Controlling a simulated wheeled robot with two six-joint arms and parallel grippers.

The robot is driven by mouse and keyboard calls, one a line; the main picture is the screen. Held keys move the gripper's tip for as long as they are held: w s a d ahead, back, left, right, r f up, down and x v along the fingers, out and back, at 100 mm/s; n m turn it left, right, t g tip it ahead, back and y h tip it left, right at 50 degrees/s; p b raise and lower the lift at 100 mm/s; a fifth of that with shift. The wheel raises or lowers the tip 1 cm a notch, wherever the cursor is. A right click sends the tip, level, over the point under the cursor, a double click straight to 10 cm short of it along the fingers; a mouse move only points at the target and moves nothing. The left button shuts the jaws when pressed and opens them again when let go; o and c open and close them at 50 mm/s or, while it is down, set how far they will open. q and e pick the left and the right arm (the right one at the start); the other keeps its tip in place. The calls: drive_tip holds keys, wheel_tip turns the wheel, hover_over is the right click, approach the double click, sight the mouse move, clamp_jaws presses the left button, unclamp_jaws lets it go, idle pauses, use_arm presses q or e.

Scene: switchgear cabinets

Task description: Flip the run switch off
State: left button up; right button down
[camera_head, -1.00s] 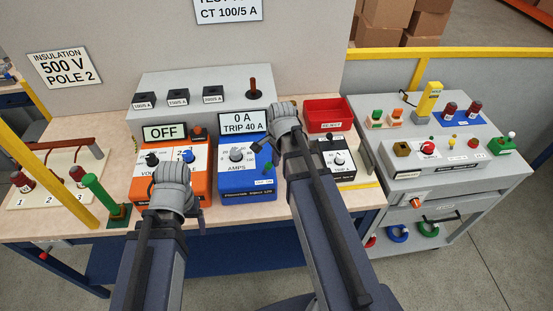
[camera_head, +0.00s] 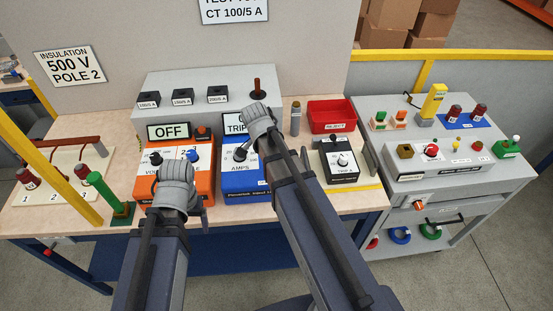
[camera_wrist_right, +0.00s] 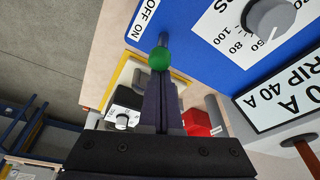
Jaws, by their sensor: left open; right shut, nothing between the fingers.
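The run switch is a toggle with a green ball tip (camera_wrist_right: 160,58) beside an OFF/ON label on the blue amps box (camera_wrist_right: 190,45). In the head view my right arm hides the switch, but part of the blue box (camera_head: 238,182) shows. My right gripper (camera_head: 247,143) is shut and empty over that box. In the right wrist view its fingertips (camera_wrist_right: 160,85) are just short of the green ball; I cannot tell if they touch. Which way the lever leans is unclear. My left gripper (camera_head: 176,180) is open over the orange volts box (camera_head: 144,186).
An OFF display (camera_head: 169,131) stands behind the orange box. The trip display (camera_head: 236,123) is partly covered by my right gripper. A black box with a dial (camera_head: 341,160) and a red bin (camera_head: 331,114) stand to the right. A green post (camera_head: 108,193) stands left.

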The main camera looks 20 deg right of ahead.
drive_tip(key=shift+w+a+r+h, duration=0.2)
drive_tip(key=shift+a+h, duration=0.3)
drive_tip(key=shift+a, duration=0.2)
drive_tip(key=shift+w+a, duration=0.15)
drive_tip(key=shift+a, duration=0.3)
drive_tip(key=shift+r, duration=0.15)
drive_tip(key=shift+r+p, duration=0.75)
drive_tip(key=shift+p, duration=0.1)
